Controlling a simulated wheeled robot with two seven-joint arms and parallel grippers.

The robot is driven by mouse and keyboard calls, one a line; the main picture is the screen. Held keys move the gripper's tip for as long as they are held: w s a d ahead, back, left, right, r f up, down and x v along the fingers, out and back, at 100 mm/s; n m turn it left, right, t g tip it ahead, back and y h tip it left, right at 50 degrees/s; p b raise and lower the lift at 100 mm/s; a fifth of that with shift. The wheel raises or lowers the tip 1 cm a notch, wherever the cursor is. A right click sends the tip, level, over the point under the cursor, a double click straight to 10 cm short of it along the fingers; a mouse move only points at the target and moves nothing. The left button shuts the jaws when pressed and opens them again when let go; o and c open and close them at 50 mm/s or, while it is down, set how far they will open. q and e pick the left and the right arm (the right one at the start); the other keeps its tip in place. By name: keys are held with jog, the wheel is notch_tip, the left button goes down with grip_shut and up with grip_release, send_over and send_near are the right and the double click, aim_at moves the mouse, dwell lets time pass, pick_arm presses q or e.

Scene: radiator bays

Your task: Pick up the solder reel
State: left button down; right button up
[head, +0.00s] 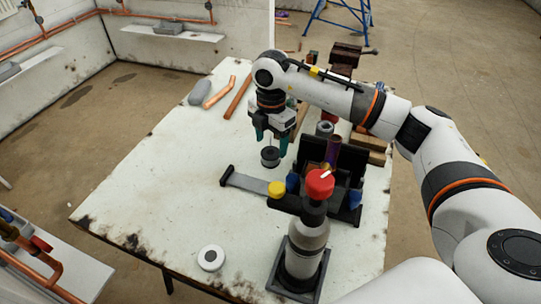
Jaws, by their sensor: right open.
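The solder reel appears to be the small dark spool (270,157) with a grey top, standing on the white worktable (170,180) near its middle. My right gripper (271,142) points down just above the reel. Its two teal fingers are apart, one to each side, with nothing visible between them. The fingertips look a little higher than the reel's top, though the exact gap is hard to tell. My left gripper is not in view.
Right of the reel is a dark tool holder (345,165) with a flat grey arm (250,183). A red-capped bottle (307,235) stands in front in a black tray. A white roll (211,258) lies at front left. Copper pipes (238,97) lie behind. The table's left part is clear.

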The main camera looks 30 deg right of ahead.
aim_at(270, 152)
notch_tip(270, 152, down, 4)
jog(key=shift+f, duration=0.25)
jog(key=shift+c, duration=0.5)
jog(key=c, duration=1.1)
